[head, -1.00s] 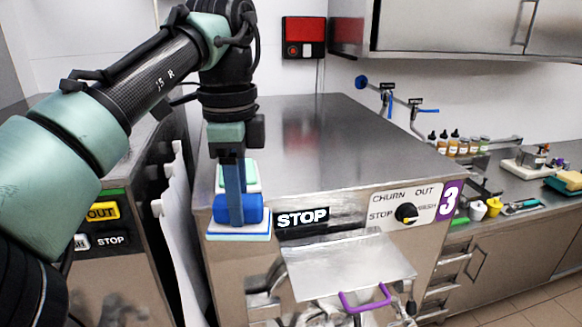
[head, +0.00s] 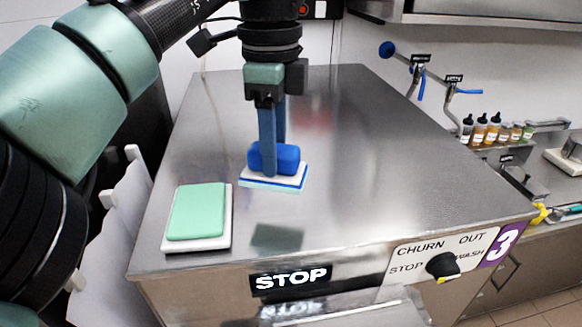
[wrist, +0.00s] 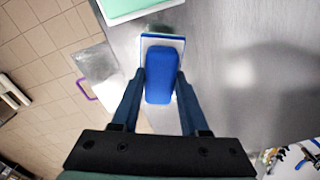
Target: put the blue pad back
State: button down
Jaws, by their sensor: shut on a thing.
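The blue pad (head: 274,176) has a blue block handle on a white base with a blue edge. My gripper (head: 272,148) points down over the steel top of machine 3 and is shut on the blue handle. In the wrist view the handle (wrist: 159,86) sits between the two fingers of my gripper (wrist: 160,92). The pad looks level and appears to hang above the steel, with a dark reflection below it. A green pad (head: 197,211) lies on a white base at the top's front left corner, to the left of the blue pad.
The steel machine top (head: 350,150) is otherwise broad and clear. Its front carries a STOP label (head: 291,279) and a black knob (head: 442,265). Several bottles (head: 490,128) stand on the counter at right. White panels (head: 122,215) stand beside the machine at left.

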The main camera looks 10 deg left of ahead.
aim_at(276, 178)
jog(key=shift+s+f, duration=0.15)
jog(key=shift+f, duration=0.35)
jog(key=shift+s+f, duration=0.15)
jog(key=shift+f, duration=0.35)
jog(key=f, duration=0.1)
jog(key=f+p, duration=0.1)
jog(key=f, duration=0.1)
jog(key=shift+w+f+p, duration=0.15)
jog(key=shift+w+p, duration=0.1)
jog(key=shift+p, duration=0.1)
jog(key=shift+s+f, duration=0.1)
jog(key=shift+f, duration=0.35)
jog(key=shift+f, duration=0.15)
jog(key=shift+c, duration=2.1)
grip_release()
